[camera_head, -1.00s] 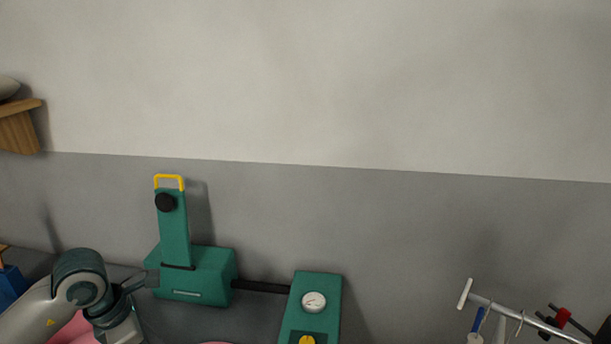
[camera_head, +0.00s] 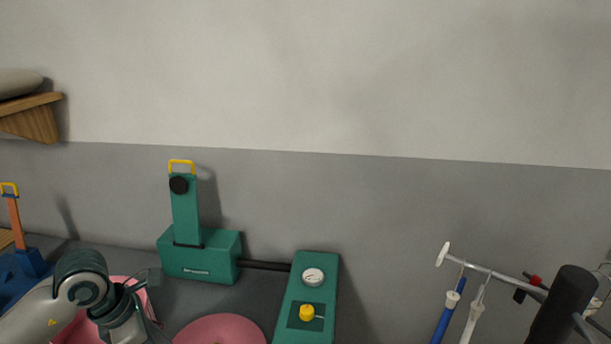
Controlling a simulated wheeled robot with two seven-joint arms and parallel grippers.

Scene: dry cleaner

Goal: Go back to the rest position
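My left gripper (camera_head: 143,282) shows at the lower left, at the end of my pale arm with a dark wrist. My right gripper is not in view.
A green box with gauge and yellow knob (camera_head: 306,309) stands right of the machine. A pink disc (camera_head: 220,331) lies between them. A blue device (camera_head: 25,272) is at left, below a wooden shelf (camera_head: 30,121). A metal rail (camera_head: 492,272) with hangers and a black cylinder (camera_head: 563,309) are at right.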

